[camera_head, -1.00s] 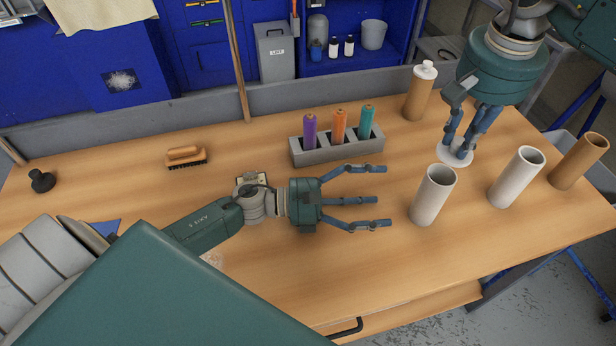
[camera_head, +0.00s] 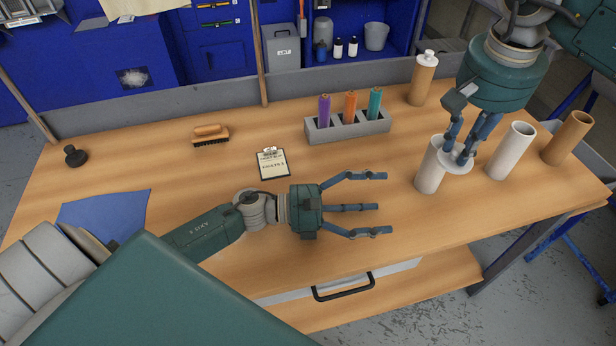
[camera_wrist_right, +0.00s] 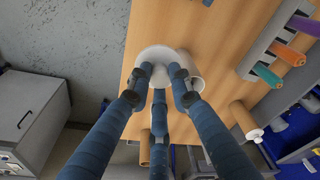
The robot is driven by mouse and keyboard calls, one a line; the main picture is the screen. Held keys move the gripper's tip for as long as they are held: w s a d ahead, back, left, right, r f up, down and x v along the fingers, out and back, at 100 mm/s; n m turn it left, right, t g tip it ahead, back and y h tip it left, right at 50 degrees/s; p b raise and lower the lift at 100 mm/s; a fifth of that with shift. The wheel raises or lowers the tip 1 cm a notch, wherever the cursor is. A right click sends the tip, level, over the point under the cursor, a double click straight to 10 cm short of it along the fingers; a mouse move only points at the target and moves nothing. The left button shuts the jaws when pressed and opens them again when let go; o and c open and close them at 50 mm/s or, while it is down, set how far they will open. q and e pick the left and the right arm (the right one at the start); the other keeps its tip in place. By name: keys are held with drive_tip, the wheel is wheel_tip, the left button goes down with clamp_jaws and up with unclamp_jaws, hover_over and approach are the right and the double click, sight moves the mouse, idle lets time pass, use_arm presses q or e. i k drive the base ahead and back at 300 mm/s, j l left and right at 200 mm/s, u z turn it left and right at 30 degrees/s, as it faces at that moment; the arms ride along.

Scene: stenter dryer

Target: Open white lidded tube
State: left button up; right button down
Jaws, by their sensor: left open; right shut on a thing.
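My right gripper (camera_head: 460,156) is shut on a round white lid (camera_head: 447,168), which also shows in the right wrist view (camera_wrist_right: 143,61). The lid overlaps the upper right side of an upright white tube (camera_head: 427,178). In the right wrist view the tube's rim (camera_wrist_right: 195,72) shows beside the lid, so the lid does not cover the whole mouth. I cannot tell whether they touch. A second white tube (camera_head: 509,155), upright and open at the top, stands to the right. My left gripper (camera_head: 380,205) is open and empty, left of the tubes.
A brown open tube (camera_head: 567,140) stands far right. A brown tube with a white top (camera_head: 421,82) stands at the back. A grey holder (camera_head: 350,133) carries purple, orange and teal spools. A clipboard (camera_head: 273,166), brush (camera_head: 211,138) and blue cloth (camera_head: 105,215) lie left. The front middle is clear.

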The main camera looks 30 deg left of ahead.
sight(430, 175)
drive_tip(key=k+l, duration=0.15)
drive_tip(key=k, duration=0.4)
drive_tip(key=k+l, duration=0.2)
drive_tip(key=k, duration=0.3)
